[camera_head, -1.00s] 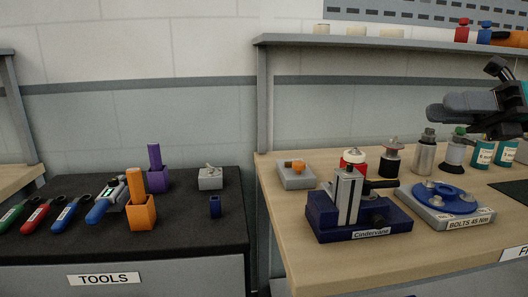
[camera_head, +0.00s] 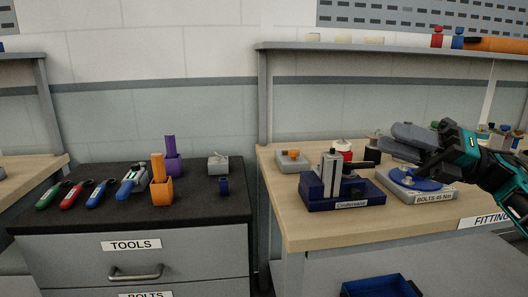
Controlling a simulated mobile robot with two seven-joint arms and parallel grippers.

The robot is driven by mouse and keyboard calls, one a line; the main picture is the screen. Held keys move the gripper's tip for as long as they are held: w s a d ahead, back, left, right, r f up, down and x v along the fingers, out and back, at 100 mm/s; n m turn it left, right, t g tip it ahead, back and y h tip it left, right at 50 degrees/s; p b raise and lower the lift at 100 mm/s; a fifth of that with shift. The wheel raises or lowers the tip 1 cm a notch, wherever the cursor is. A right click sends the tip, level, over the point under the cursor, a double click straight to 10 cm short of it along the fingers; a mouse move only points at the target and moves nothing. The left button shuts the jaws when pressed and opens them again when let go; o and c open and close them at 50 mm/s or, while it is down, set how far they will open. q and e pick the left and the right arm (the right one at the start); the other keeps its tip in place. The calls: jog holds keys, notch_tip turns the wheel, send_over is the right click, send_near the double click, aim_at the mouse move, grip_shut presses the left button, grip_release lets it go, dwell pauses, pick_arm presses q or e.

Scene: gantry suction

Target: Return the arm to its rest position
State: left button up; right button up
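My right gripper (camera_head: 388,142) comes in from the right edge on a black and teal arm. Its grey fingers point left, above the bench and in front of the blue round plate (camera_head: 416,182) on the grey "BOLTS 45 Nm" base (camera_head: 436,197). The two fingers lie close together in this view, and the gap between them cannot be judged. I see nothing held in them. The fingers hide part of the plate and the items behind. My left gripper is not in view.
A dark blue "Cindervane" fixture (camera_head: 338,190) stands on the wooden bench (camera_head: 300,225), left of the gripper. A black tool cabinet (camera_head: 95,212) with several tools stands at left. A shelf (camera_head: 330,46) runs above the bench. A blue bin (camera_head: 378,288) sits below it.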

jog(key=a+f+m+t+h+p, duration=0.2)
jog(key=f+m+t+h, duration=0.2)
jog(key=f+m+t, duration=0.45)
jog(key=s+a+f+m+t+h+p, duration=0.1)
jog(key=f+m+t+h+p, duration=0.25)
jog(key=m, duration=0.75)
jog(key=a+f+m+t+h, duration=0.2)
jog(key=f+m+t+h, duration=0.25)
jog(key=f+m, duration=0.45)
pick_arm(q)
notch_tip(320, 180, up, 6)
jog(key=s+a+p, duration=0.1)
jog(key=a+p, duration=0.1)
jog(key=p, duration=0.1)
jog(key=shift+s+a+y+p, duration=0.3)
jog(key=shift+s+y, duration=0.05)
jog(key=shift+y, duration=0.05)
pick_arm(e)
jog(key=s+f+m+g+h, duration=0.7)
jog(key=s+f+m, duration=0.4)
jog(key=s+f, duration=0.6)
jog(key=shift+s+d+f+m, duration=0.15)
jog(key=shift+s+d+m, duration=0.2)
jog(key=shift+s, duration=0.85)
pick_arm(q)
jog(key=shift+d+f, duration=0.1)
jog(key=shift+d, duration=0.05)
